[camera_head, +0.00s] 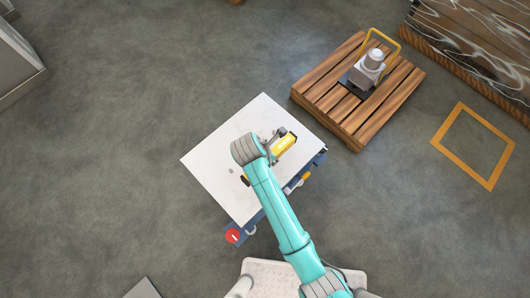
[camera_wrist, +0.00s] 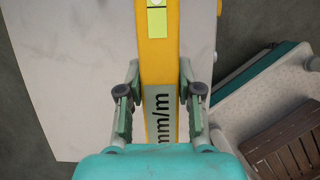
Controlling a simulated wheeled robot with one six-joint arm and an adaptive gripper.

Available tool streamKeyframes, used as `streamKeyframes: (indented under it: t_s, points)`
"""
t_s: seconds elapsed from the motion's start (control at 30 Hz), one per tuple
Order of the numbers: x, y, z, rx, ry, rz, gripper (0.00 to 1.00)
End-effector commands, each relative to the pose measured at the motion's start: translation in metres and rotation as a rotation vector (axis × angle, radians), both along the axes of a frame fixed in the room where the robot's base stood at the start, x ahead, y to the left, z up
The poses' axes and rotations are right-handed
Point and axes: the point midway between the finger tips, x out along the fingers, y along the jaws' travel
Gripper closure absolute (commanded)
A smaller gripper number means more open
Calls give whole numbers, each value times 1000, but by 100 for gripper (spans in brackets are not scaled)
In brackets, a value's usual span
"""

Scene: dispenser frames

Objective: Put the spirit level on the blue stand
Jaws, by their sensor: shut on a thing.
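The spirit level (camera_head: 286,143) is a long yellow bar with dark ends; my arm hides its middle in the head view. In the wrist view the spirit level (camera_wrist: 158,50) runs straight ahead, with a yellow-green vial and a grey "mm/m" label. My gripper (camera_wrist: 160,98) is shut on it, one finger on each side. In the head view my gripper (camera_head: 270,149) is over a white-topped table with blue sides (camera_head: 215,160); this is the only blue stand-like thing I see. I cannot tell whether the level touches the white top.
A wooden pallet (camera_head: 325,98) at the upper right bears a grey machine (camera_head: 368,70) with a yellow handle. A yellow square outline (camera_head: 447,125) marks the floor at right. A red round sign or button (camera_head: 233,236) is at the table's lower corner.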

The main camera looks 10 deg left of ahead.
Motion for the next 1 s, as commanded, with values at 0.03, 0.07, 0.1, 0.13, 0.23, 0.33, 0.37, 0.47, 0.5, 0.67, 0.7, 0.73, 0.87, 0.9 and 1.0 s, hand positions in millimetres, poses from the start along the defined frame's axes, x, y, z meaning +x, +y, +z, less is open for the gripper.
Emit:
streamKeyframes:
  t_s: [0.03, 0.07, 0.1, 0.13, 0.23, 0.33, 0.37, 0.47, 0.5, 0.67, 0.7, 0.73, 0.87, 0.9, 1.0]
  points:
    - [0, 0, -9, -1, 1, 1, 100]
    - [0, 0, -14, -1, 1, -1, 100]
    - [0, 0, -19, 0, 0, 0, 100]
    - [0, 0, -23, 0, 0, 0, 100]
    - [1, 0, -30, 0, -2, -1, 100]
    - [0, 0, -36, 0, 0, 0, 100]
    - [0, 0, -38, 0, 0, 0, 100]
    - [0, 0, -51, 0, 0, -1, 100]
    - [0, 0, -56, 0, 0, -1, 100]
    - [1, 0, -69, 1, -2, 0, 100]
    - [1, 0, -69, 1, -2, 0, 100]
    - [1, 0, -69, 1, -2, 0, 100]
    - [1, 0, -69, 1, -2, 0, 100]
    - [1, 0, -69, 1, -2, 0, 100]
    - [0, 0, -71, 1, -1, -1, 53]
